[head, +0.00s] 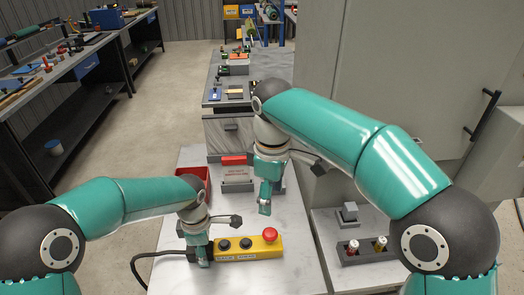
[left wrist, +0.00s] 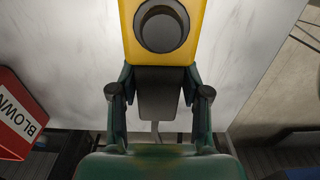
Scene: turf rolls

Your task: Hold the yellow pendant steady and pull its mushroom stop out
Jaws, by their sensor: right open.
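The yellow pendant (head: 240,249) lies on the grey bench top, with dark round buttons along it and a red mushroom stop (head: 270,234) at its right end. My left gripper (head: 203,262) is at its left, cable end. In the left wrist view the fingers (left wrist: 158,85) stand on either side of the pendant's grey end piece (left wrist: 158,95), close against it, just short of the yellow body (left wrist: 127,35). My right gripper (head: 264,210) is open and empty, pointing down above the bench, behind the mushroom stop and apart from it.
A red bin (head: 205,178) stands behind my left gripper; its lettering shows in the left wrist view (left wrist: 15,115). A red and white sign block (head: 237,172) stands at the bench's back. A dark holder (head: 352,256) is at right. A black cable (head: 140,258) loops off left.

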